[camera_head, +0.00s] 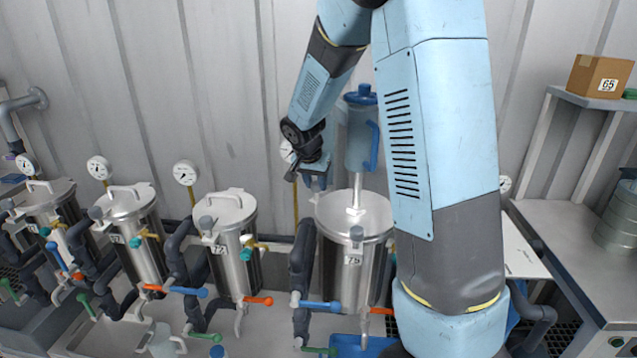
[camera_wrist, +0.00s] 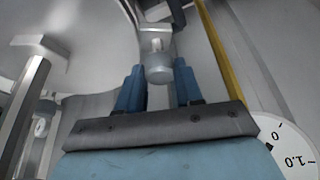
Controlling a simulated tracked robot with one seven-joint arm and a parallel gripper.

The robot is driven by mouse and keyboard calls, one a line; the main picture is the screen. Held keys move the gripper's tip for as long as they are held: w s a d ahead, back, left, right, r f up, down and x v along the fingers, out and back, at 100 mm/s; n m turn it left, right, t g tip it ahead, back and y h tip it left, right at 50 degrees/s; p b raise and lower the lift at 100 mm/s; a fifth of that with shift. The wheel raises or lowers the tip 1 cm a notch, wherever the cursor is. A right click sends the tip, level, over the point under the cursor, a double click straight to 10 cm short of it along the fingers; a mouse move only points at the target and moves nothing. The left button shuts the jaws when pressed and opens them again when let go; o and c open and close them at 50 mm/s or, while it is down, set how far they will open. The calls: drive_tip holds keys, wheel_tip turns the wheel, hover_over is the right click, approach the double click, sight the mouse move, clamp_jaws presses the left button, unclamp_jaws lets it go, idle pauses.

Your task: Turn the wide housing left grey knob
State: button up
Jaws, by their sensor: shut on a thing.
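The wide housing (camera_head: 340,275) is a steel vessel with a round lid, standing left of my arm in the head view. Its left grey knob (camera_wrist: 158,72) shows in the wrist view as a short grey cylinder between my two blue fingers. My gripper (camera_head: 315,184) is over the left rear edge of the lid, and it also shows in the wrist view (camera_wrist: 158,84), shut on this knob. The gripper hides the knob in the head view.
A blue jug (camera_head: 359,140) is close right of my gripper, above the lid; I cannot tell what supports it. A yellow pipe (camera_wrist: 220,55) and a white dial gauge (camera_wrist: 290,150) are close to the right. Several narrower housings (camera_head: 233,262) stand left.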

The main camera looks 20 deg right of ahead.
drive_tip(key=shift+d+m+g+h, duration=0.15)
drive_tip(key=shift+m+g+h, duration=0.15)
drive_tip(key=shift+m, duration=0.8)
drive_tip(key=o, duration=1)
drive_tip(key=shift+o, duration=0.2)
drive_tip(key=shift+s+a+r, duration=0.1)
drive_tip(key=shift+a+r, duration=0.15)
drive_tip(key=shift+r, duration=0.3)
drive_tip(key=v, duration=1.2)
drive_tip(key=shift+r, duration=0.2)
